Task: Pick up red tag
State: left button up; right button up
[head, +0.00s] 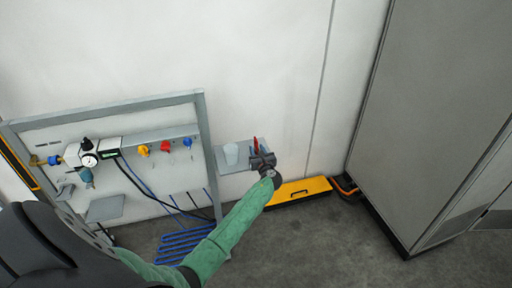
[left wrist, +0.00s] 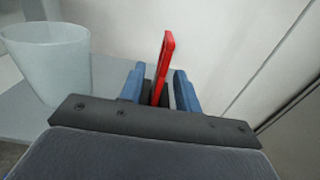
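The red tag (head: 256,146) stands upright above the small grey shelf (head: 227,167) on the wall. My left gripper (head: 263,160) is at the right part of this shelf, right at the tag. In the left wrist view the red tag (left wrist: 165,58) rises between the two blue fingers (left wrist: 159,90), tilted slightly right. Dark parts lie between the fingers beside the tag, so I cannot tell whether they touch it. The tag's lower end is partly hidden. My right gripper is not in view.
A translucent cup (head: 231,153) stands on the shelf to the left of the gripper; it also shows in the left wrist view (left wrist: 52,65). A panel frame (head: 206,150) with gauge and valves is farther left. A yellow case (head: 300,191) and a tall grey cabinet (head: 435,110) are to the right.

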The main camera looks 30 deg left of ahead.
pick_arm(q)
jog(key=shift+x, duration=0.8)
grip_shut()
jog(key=shift+r, duration=0.1)
